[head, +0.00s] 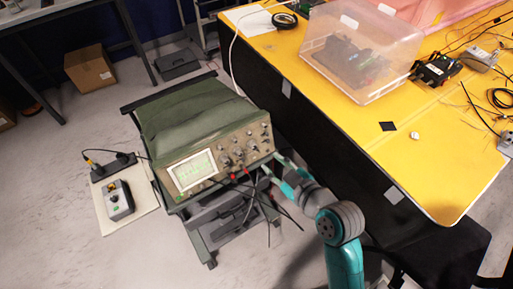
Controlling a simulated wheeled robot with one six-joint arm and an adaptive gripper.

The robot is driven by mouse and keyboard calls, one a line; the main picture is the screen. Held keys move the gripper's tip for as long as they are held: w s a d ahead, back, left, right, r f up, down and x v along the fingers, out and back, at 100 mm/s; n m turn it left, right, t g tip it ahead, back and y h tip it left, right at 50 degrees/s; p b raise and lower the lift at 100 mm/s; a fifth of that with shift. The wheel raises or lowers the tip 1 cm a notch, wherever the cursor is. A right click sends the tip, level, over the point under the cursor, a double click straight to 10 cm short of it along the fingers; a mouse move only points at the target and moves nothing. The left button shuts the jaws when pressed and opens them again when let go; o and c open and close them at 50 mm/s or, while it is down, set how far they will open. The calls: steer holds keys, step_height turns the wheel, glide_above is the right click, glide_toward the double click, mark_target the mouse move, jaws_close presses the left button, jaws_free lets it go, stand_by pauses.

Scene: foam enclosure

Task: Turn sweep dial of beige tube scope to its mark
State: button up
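The beige tube scope (212,161) sits on a cart under a green cover (185,115), its front panel facing the lower right. Its lit screen (194,170) is at the panel's left. Several dark knobs (238,152) fill the right part. I cannot tell which one is the sweep dial, and its mark is too small to make out. My gripper (273,166) is just off the panel's lower right corner. Its fingers look apart, with nothing seen between them. It appears clear of the knobs.
Dark cables (250,195) hang below the panel beside my gripper. A yellow table (420,160) with a clear plastic box (362,50) stands to the right. A grey control box (119,200) lies on a board at the left. A cardboard box (90,67) is on the floor behind.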

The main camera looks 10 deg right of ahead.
mark_target(255, 148)
steer(key=x, duration=0.9)
steer(key=shift+w, duration=0.3)
steer(key=shift+c, duration=0.2)
jaws_close()
